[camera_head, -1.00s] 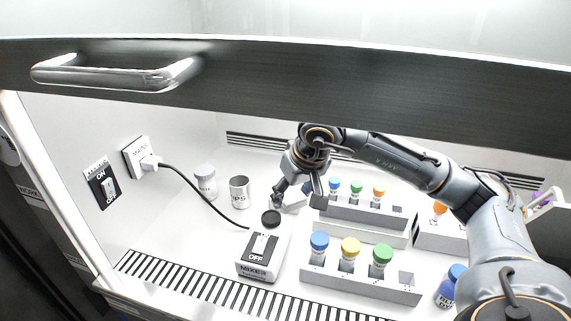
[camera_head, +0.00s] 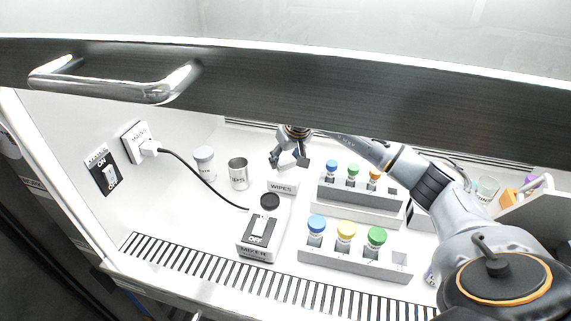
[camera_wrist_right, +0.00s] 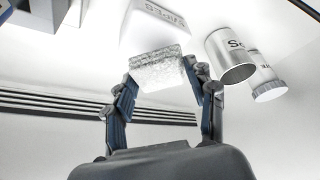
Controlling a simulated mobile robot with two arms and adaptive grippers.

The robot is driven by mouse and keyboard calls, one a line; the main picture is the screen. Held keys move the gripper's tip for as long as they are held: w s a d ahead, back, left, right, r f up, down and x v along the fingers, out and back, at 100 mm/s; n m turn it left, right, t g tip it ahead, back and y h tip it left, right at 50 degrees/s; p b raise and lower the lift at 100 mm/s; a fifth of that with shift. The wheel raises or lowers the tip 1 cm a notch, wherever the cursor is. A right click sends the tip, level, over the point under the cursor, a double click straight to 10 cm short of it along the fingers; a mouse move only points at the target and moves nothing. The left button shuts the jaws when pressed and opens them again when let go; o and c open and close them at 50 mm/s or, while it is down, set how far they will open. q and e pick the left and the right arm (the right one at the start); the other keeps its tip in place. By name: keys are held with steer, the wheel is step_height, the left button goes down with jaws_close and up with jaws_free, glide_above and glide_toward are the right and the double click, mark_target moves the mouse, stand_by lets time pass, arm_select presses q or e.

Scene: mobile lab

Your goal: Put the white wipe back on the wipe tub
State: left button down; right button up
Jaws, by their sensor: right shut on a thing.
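The wipe tub (camera_head: 283,187), a low white box labelled WIPES, stands on the cabinet floor left of the vial racks. It shows upside down at the top of the right wrist view (camera_wrist_right: 160,18). My right gripper (camera_head: 288,161) is just above the tub. In the right wrist view its fingers (camera_wrist_right: 163,85) are shut on the white wipe (camera_wrist_right: 158,70), a crinkled pale block. In the head view the wipe is small and partly hidden by the fingers. My left gripper is not in view.
A mixer (camera_head: 258,238) stands in front of the tub, a metal cup (camera_head: 238,174) and a white jar (camera_head: 204,160) to its left. Vial racks (camera_head: 352,263) stand to the right. The dark sash (camera_head: 300,80) crosses above.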

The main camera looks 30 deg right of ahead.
mark_target(288, 161)
steer(key=f, duration=0.2)
steer(key=f+p, duration=0.1)
steer(key=shift+w+f, duration=0.1)
steer(key=shift+w, duration=0.15)
steer(key=shift+d+f, duration=0.15)
steer(key=shift+f, duration=0.15)
steer(key=shift+f, duration=0.15)
steer(key=o, duration=1)
